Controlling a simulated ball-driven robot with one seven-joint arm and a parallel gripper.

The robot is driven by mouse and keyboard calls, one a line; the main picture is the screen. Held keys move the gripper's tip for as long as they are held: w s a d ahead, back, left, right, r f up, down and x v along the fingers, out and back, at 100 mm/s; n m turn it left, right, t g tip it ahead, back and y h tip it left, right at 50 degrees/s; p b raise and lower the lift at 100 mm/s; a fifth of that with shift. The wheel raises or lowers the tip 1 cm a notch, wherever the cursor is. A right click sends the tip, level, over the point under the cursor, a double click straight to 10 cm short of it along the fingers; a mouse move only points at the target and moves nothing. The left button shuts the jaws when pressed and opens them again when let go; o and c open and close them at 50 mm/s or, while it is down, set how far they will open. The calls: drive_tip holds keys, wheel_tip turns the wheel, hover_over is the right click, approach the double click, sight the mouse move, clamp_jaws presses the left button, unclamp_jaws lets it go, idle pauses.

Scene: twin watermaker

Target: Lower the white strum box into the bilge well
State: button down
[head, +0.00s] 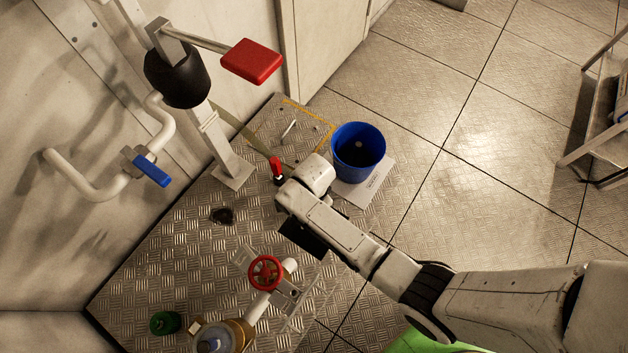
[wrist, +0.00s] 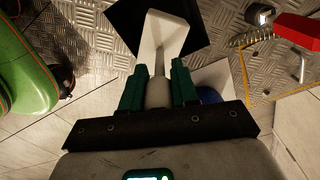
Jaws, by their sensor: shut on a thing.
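The white strum box (wrist: 165,38) shows in the wrist view, a pale tapered box with a narrow neck. My gripper (wrist: 158,88) has its green fingers closed on either side of that neck. The box lies in front of a dark square opening, the bilge well (wrist: 128,22), and covers its middle. I cannot tell whether the box is above the rim or partly inside. In the head view the well (head: 303,238) shows as a black patch beside my arm, partly covered by it. My arm hides the fingers and the strum box there.
A blue bucket (head: 358,150) stands on a white sheet (head: 372,186) right of my wrist. A small red-handled thing (head: 277,170) is close to its left. A red valve wheel (head: 265,272) stands below the well. A lever with a red grip (head: 251,61) juts out above.

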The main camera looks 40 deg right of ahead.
drive_tip(key=shift+f+b, duration=3.3)
drive_tip(key=shift+f, duration=0.1)
wheel_tip(320, 180, down, 18)
drive_tip(key=b, duration=1.3)
drive_tip(key=shift+f+b, duration=0.75)
drive_tip(key=shift+f, duration=0.15)
drive_tip(key=c, duration=0.8)
unclamp_jaws()
drive_tip(key=shift+r, duration=0.1)
wheel_tip(320, 180, up, 11)
drive_tip(key=p, duration=0.5)
drive_tip(key=shift+p, duration=0.35)
